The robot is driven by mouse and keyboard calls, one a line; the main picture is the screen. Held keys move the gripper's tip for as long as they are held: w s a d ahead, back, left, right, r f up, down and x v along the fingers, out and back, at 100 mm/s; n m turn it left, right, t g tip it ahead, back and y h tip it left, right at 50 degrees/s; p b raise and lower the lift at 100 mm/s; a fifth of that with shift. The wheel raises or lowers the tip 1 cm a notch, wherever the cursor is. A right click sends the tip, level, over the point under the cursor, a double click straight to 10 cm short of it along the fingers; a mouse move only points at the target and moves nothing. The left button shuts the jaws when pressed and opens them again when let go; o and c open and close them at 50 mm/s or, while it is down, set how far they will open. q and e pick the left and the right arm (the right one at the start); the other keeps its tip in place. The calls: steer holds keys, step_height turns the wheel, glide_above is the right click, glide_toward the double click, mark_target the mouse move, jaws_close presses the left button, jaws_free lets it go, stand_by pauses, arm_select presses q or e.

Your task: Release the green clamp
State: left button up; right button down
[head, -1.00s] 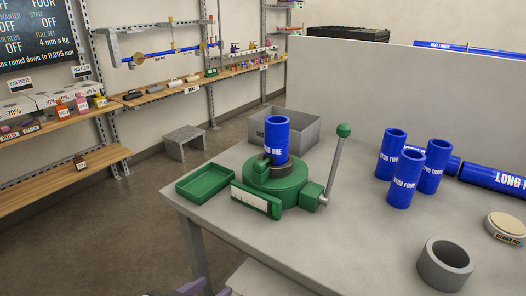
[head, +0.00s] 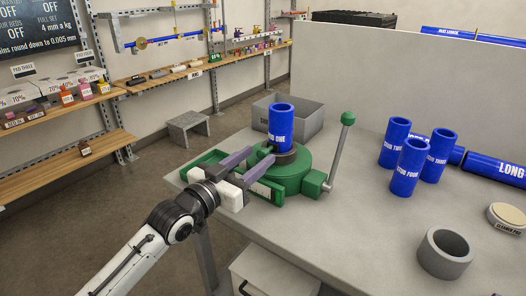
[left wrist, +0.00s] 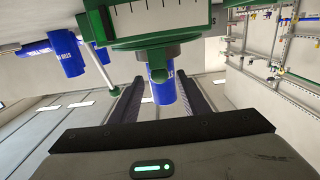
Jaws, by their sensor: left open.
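The green clamp (head: 293,171) sits on the grey table with the blue pipe STUB ONE (head: 281,124) standing upright in it. Its grey lever with a green knob (head: 347,118) leans up to the right. My left gripper (head: 262,157) is open, its two fingers reaching to the clamp's near left side. In the left wrist view the clamp (left wrist: 165,38) is at the top, and the blue stub (left wrist: 164,95) shows between the fingers, beyond a small green part of the clamp (left wrist: 158,73). I cannot tell whether the fingers touch anything. My right gripper is not in view.
A grey bin (head: 306,122) stands behind the clamp. Several blue stubs stand to the right, near long blue pipes (head: 494,168). A grey ring (head: 445,254) and a cleaner pad (head: 507,217) lie at the front right.

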mark_target(260, 154)
arm_select(q)
steer(key=shift+x, duration=1.85)
